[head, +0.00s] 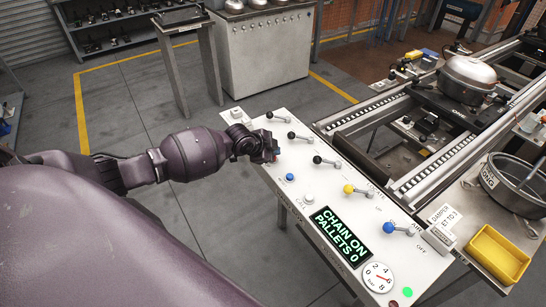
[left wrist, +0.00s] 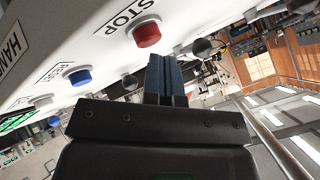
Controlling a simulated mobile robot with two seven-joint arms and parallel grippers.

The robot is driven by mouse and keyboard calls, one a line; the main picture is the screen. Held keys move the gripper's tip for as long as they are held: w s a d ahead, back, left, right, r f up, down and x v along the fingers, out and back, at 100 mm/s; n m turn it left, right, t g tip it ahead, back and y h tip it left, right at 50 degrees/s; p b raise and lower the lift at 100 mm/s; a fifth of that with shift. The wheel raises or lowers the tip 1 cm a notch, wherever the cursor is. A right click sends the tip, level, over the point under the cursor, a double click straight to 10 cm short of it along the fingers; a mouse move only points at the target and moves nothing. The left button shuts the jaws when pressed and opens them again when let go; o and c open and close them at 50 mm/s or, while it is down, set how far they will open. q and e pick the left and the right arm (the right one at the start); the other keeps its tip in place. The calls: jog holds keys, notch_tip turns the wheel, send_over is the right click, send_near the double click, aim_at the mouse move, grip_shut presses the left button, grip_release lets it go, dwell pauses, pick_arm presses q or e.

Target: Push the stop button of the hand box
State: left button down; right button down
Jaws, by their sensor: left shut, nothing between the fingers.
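The hand box (head: 318,183) is a white sloping panel with levers, buttons and a lit display, right of my left arm. In the left wrist view, the red stop button (left wrist: 147,33) stands out from the panel under the word STOP. In the head view my left gripper mostly hides that spot. My left gripper (head: 270,156) is at the panel's left edge. Its fingers are shut and empty; in the left wrist view the fingertips (left wrist: 166,62) are just beside and below the red button. I cannot tell whether they touch it. My right gripper is not in view.
A blue button (head: 290,177) marked RESET in the left wrist view (left wrist: 78,76) is close by. Black-knobbed levers (head: 300,137) stand along the panel. The floor left of the panel is clear.

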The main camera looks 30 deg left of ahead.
pick_arm(q)
jog(key=shift+f, duration=0.2)
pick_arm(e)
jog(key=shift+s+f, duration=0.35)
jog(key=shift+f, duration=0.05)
pick_arm(q)
jog(key=shift+f+b, duration=0.25)
jog(key=shift+b, duration=0.05)
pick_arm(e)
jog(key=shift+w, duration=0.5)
pick_arm(q)
jog(key=shift+f, duration=0.1)
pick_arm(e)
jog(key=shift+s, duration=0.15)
pick_arm(q)
jog(key=shift+r, duration=0.2)
jog(key=shift+r+p, duration=0.6)
jog(key=shift+r, duration=0.2)
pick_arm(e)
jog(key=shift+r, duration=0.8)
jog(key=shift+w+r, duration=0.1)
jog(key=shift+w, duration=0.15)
